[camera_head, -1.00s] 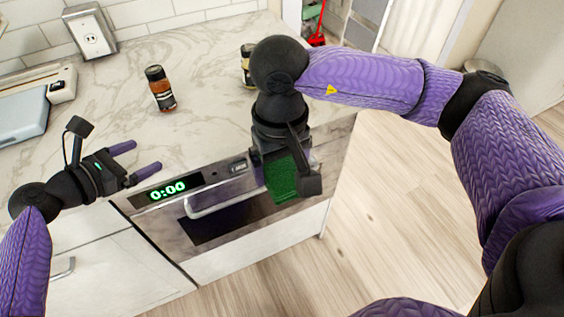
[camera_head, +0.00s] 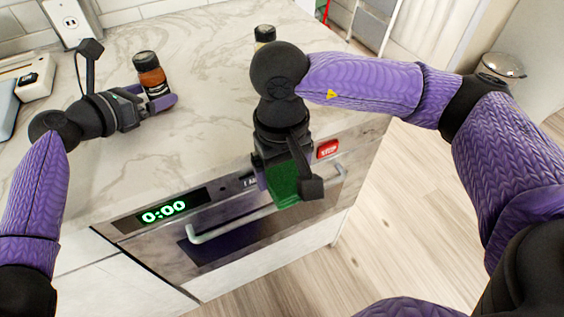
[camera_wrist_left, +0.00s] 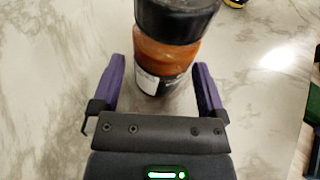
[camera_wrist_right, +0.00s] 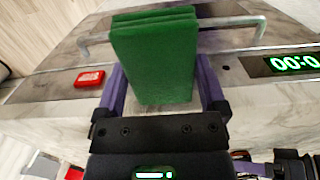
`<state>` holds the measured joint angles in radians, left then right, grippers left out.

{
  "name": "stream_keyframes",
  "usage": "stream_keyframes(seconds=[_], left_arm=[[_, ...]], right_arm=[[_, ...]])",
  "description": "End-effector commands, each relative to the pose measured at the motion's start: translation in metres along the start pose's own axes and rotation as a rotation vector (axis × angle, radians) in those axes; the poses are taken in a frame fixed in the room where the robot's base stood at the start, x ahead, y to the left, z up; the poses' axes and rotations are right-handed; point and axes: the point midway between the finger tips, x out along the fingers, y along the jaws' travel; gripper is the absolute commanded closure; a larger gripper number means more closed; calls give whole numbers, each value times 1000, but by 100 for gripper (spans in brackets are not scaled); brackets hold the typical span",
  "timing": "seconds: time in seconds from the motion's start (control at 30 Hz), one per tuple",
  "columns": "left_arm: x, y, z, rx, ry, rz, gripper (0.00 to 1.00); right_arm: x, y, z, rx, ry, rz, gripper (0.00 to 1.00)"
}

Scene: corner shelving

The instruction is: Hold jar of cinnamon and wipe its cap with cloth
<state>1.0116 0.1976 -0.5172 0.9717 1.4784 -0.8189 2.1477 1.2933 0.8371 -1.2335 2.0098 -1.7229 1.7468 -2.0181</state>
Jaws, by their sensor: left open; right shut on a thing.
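The cinnamon jar (camera_head: 151,76), with a black cap and orange-brown contents, stands upright on the marble counter. My left gripper (camera_head: 160,97) is open at the jar, low over the counter. In the left wrist view the jar (camera_wrist_left: 172,50) stands between the spread purple fingers (camera_wrist_left: 160,85), with gaps on both sides. The green folded cloth (camera_head: 283,184) hangs in my right gripper (camera_head: 275,180) in front of the oven. In the right wrist view the cloth (camera_wrist_right: 155,60) is clamped between the purple fingers (camera_wrist_right: 160,90).
A second jar (camera_head: 265,35) stands farther back on the counter, partly hidden by my right arm. The oven's handle (camera_head: 265,212) and red stop button (camera_head: 327,149) are near the cloth. A wall outlet (camera_head: 72,18) is at the back left. The middle counter is clear.

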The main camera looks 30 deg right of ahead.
Motion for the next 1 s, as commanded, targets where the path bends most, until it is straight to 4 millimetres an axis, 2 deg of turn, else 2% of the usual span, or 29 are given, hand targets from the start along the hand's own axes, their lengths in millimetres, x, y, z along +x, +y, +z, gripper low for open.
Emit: stream_keyframes(seconds=[0.33, 0.6, 0.63, 1.0], left_arm=[[4, 0, 1, 1, 0, 0, 8], [4, 0, 1, 1, 0, 0, 65], [4, 0, 1, 1, 0, 0, 68], [4, 0, 0, 1, 0, 0, 68]], right_arm=[[3, 0, 0, 0, -1, 0, 57], [3, 0, 0, 0, -1, 0, 57], [3, 0, 0, 0, -1, 0, 57], [3, 0, 0, 0, -1, 0, 57]])
